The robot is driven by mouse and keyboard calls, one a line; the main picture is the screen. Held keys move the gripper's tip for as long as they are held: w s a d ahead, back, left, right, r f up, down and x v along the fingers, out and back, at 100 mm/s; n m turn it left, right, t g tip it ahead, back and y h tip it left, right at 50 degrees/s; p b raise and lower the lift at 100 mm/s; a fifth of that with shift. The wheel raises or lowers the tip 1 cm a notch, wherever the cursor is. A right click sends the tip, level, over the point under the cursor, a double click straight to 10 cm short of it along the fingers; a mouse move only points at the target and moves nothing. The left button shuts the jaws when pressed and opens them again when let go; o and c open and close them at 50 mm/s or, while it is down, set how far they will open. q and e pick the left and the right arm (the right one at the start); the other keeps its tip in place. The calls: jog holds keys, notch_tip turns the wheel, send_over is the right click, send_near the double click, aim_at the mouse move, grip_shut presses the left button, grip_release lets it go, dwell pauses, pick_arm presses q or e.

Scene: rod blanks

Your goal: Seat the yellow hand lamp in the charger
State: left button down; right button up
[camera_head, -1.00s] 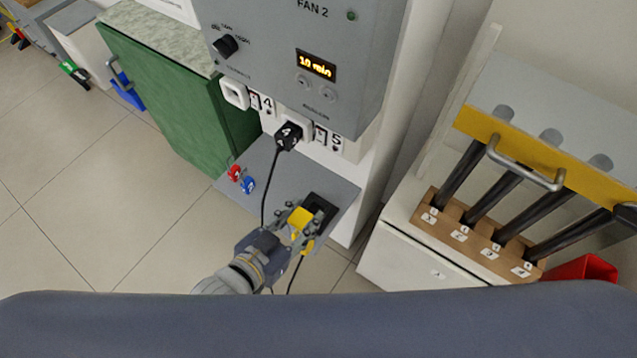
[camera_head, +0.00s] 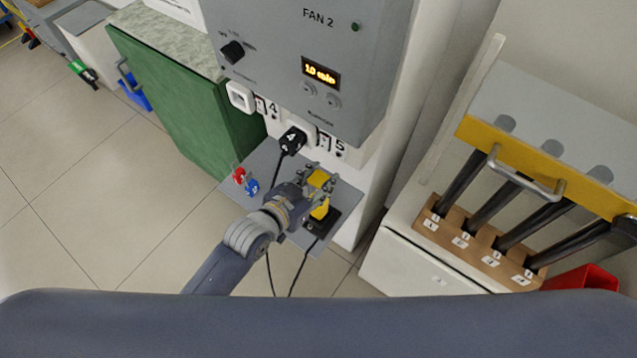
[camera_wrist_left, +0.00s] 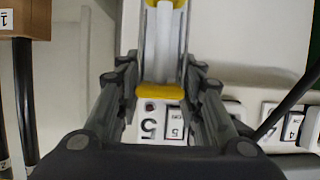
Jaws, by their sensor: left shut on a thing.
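My left gripper (camera_head: 316,183) is shut on the yellow hand lamp (camera_head: 319,179) and holds it roughly upright. In the left wrist view the lamp's pale body and yellow end (camera_wrist_left: 160,92) lie between the fingers (camera_wrist_left: 160,75). The lamp's lower yellow part is over the black charger (camera_head: 327,226) on the grey shelf. The lamp hides much of the charger, and I cannot tell whether its foot is in it or just above. My right gripper is not in view.
The grey shelf (camera_head: 263,157) bears red and blue items (camera_head: 246,181) at left. A black plug (camera_head: 291,141) with a hanging cable is in the wall panel behind. A wooden block (camera_head: 477,245) with several dark rods stands at right.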

pick_arm(q)
jog(key=shift+f, duration=1.2)
jog(key=c, duration=1.1)
grip_release()
jog(key=shift+r, duration=0.1)
jog(key=v, duration=1.2)
jog(key=shift+a, duration=0.1)
